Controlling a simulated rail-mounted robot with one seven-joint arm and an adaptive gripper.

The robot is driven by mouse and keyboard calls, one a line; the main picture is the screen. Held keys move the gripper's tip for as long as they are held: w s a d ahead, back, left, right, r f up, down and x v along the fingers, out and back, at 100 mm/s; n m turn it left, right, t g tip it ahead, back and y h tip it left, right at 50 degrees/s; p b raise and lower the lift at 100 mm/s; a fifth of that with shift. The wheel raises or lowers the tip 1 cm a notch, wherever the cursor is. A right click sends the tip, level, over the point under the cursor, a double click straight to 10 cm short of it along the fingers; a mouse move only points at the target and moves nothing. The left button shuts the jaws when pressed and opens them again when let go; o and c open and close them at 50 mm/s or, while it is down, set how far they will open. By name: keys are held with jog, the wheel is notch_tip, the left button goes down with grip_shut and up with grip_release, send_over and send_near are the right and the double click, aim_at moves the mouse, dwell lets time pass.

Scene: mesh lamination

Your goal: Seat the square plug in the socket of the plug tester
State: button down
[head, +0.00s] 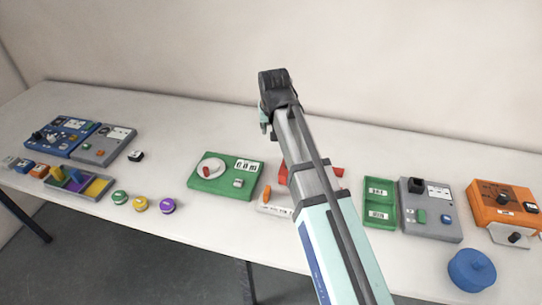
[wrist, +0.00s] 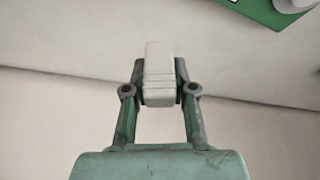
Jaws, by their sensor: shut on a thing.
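My gripper (head: 264,122) is raised over the back middle of the table, left of the arm's forearm. In the wrist view, my gripper (wrist: 160,92) is shut on a pale ribbed block (wrist: 159,72), which sits upright between the two fingers. Its far end is hidden, so I cannot confirm its plug shape. In the head view the held block is too small to make out. No device is clearly marked as the plug tester. A grey panel (head: 447,226) with a black block and green and blue parts stands at the right. Blue (head: 50,140) and grey (head: 98,152) panels stand at the far left.
A green board (head: 205,187) with a white dial lies left of my arm. A green two-slot tray (head: 380,203), an orange box (head: 490,196) and a blue round lid (head: 471,268) are at the right. Coloured discs (head: 140,204) lie near the front edge. The back strip is clear.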

aim_at(270, 161)
notch_tip(270, 161, down, 13)
jog(key=shift+p, duration=0.9)
jog(key=shift+f, duration=0.15)
jog(key=c, duration=1.2)
grip_release()
jog(key=b+v, duration=0.1)
jog(key=v, duration=1)
jog(key=shift+b, duration=0.3)
jog(key=o, duration=0.3)
jog(key=shift+s+r, duration=0.25)
jog(key=shift+r, duration=0.4)
